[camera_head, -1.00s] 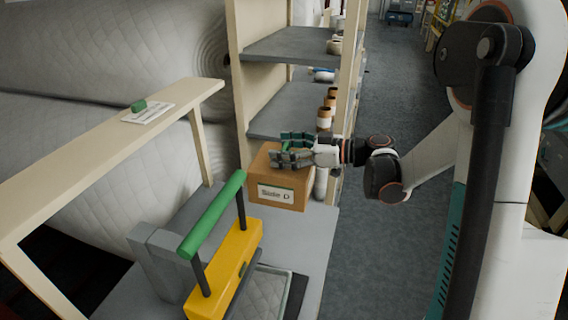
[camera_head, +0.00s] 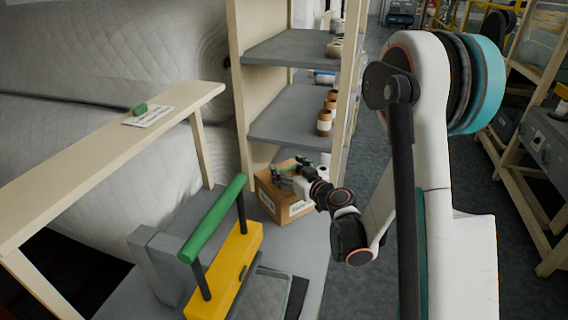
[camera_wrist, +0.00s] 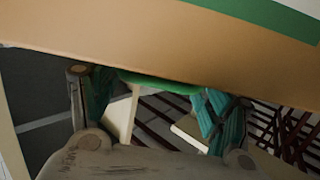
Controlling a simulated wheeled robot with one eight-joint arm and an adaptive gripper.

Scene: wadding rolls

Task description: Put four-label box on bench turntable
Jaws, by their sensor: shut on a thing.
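The cardboard four-label box (camera_head: 277,205) is at the far end of the grey bench in the head view. It stands with one corner toward me and shows white labels on two sides; their text is too small to read. My gripper (camera_head: 287,170) is shut at its top, on what looks like a green knob or handle. In the wrist view the box (camera_wrist: 150,35) fills the top, with a green stripe at upper right. A green piece (camera_wrist: 160,83) lies between the fingers. I cannot make out a turntable, nor whether the box touches the bench.
A yellow tool with a green bar handle (camera_head: 213,218) stands on the near bench. A shelf unit (camera_head: 290,110) with small rolls rises just behind the box. A wooden rail (camera_head: 95,145) with a card runs at left.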

